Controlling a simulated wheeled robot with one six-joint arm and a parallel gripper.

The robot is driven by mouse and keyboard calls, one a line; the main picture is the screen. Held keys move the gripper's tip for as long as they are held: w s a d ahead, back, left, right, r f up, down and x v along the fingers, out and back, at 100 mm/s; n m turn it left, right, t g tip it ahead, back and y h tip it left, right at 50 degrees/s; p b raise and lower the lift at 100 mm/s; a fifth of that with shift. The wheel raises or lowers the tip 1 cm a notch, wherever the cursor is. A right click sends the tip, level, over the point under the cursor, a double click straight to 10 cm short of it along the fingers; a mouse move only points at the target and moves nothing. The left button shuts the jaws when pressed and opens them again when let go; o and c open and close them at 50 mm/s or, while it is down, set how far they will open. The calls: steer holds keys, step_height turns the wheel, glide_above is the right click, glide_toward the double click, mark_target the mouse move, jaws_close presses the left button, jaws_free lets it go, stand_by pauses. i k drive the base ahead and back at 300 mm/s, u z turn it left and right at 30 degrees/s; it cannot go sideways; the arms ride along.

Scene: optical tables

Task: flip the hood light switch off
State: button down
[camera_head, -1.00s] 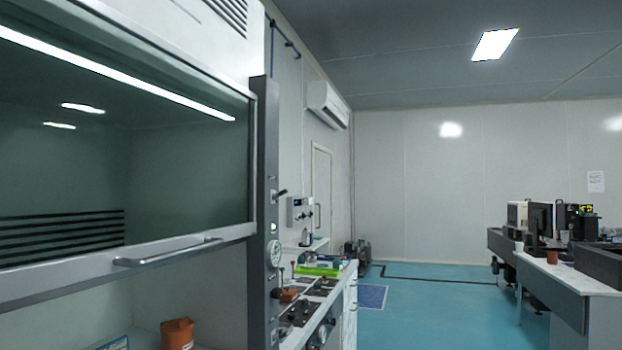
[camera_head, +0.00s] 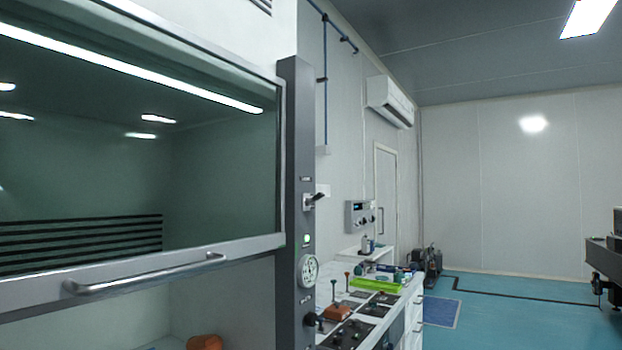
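The hood light switch (camera_head: 311,200) is a small dark lever on a light plate, on the grey front post (camera_head: 294,150) at the right side of the fume hood. Its lever points up and to the right. Below it on the post are a small green lit indicator (camera_head: 307,240) and a round white gauge (camera_head: 307,270). A bright light strip (camera_head: 140,62) shows along the top of the hood's glass sash (camera_head: 215,160). My gripper is not in view.
The sash handle (camera_head: 145,275) juts out at the lower left. A bench (camera_head: 397,315) with several knobs, a green tray (camera_head: 374,285) and small items stands right of the post. The blue floor (camera_head: 500,315) is open at the right. A dark-topped table (camera_head: 605,258) stands at the right edge.

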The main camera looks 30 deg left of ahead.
mark_target(319, 196)
steer(key=u, duration=0.55)
steer(key=i, duration=0.55)
steer(key=u, duration=0.65)
